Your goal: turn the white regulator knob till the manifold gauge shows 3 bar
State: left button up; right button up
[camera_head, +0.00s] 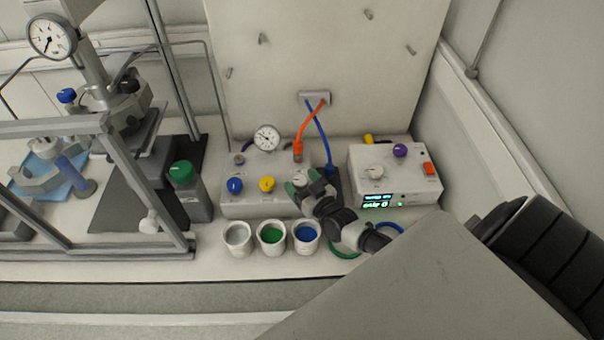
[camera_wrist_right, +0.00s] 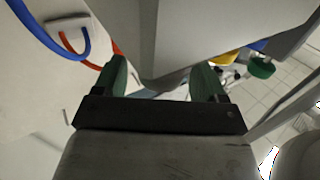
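The white regulator knob (camera_head: 300,179) is at the right end of the front of the pale manifold box (camera_head: 250,207). My right gripper (camera_head: 303,183) is at this knob, its green-tipped fingers apart on either side of it; contact is not clear. In the right wrist view the fingers of my right gripper (camera_wrist_right: 162,82) are spread, with a grey box edge beyond them and no clear knob. The round manifold gauge (camera_head: 267,137) stands on top of the box; its reading is too small to tell. My left gripper is not in view.
A blue knob (camera_head: 235,185) and a yellow knob (camera_head: 267,184) sit left on the manifold. Cups (camera_head: 271,237) stand close in front. A controller box (camera_head: 408,180) with a lit display is at right. A green-capped bottle (camera_head: 190,190) stands left. Hoses rise behind.

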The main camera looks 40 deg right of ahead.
aim_at(305, 183)
jog(key=shift+r, duration=0.15)
jog(key=shift+r, duration=0.25)
jog(key=r, duration=0.3)
jog(key=shift+s+d+r, duration=0.2)
jog(key=shift+s+r, duration=0.1)
jog(key=shift+s, duration=0.1)
jog(key=s+d+r+b, duration=0.1)
jog(key=s+d+r, duration=0.4)
jog(key=s, duration=0.4)
jog(key=shift+s+r, duration=0.35)
jog(key=shift+r, duration=0.45)
